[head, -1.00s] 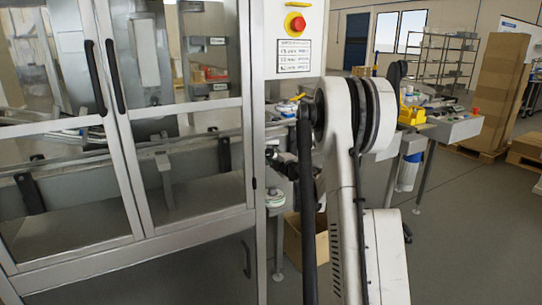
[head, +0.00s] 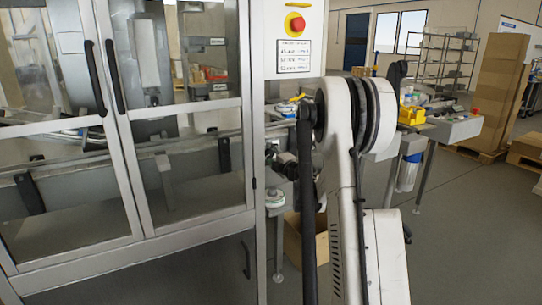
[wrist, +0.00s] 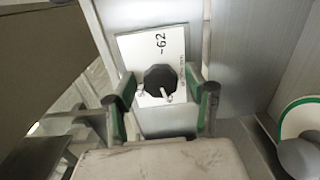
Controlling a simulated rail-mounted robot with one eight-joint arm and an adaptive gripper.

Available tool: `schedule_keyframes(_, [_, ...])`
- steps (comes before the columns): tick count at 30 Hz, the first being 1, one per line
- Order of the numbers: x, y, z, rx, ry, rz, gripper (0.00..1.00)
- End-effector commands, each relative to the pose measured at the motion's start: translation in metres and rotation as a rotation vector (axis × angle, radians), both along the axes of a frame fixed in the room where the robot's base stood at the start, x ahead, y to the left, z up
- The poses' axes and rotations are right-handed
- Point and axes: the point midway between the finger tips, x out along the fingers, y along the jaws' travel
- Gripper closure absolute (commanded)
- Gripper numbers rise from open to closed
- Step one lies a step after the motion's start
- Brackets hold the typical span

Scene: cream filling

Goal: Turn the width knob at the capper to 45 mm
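The width knob (wrist: 160,80) is dark and many-sided, on a white plate (wrist: 138,50) printed with "-62" in the wrist view. A small pale pointer-like part shows at its lower edge. My gripper (wrist: 161,94) is open, with one green-padded finger left of the knob and one right of it. Gaps show between the knob and both fingers; I cannot tell how deep the fingers reach around it. In the head view the knob is hidden, and my arm covers most of the gripper.
A round white part with a green rim (wrist: 299,116) stands right of the gripper in the wrist view. Grey metal walls (wrist: 245,60) lie close by. In the head view, a glazed machine cabinet (head: 190,215) fills the left, with a red emergency button (head: 296,24) above.

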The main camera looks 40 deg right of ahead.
Motion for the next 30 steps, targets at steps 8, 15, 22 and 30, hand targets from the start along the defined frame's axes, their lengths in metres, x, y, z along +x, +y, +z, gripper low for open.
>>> schedule_keyframes(8, [-0.001,0.0,0.0,0.001,0.0,0.0,0.49])
schedule_keyframes(15, [-0.027,0.006,0.0,0.001,0.0,-0.001,0.49])
schedule_keyframes(22, [-0.073,0.016,0.0,0.0,0.0,-0.002,0.49])
schedule_keyframes(30, [-0.11,0.024,0.0,0.0,0.0,-0.001,0.49])
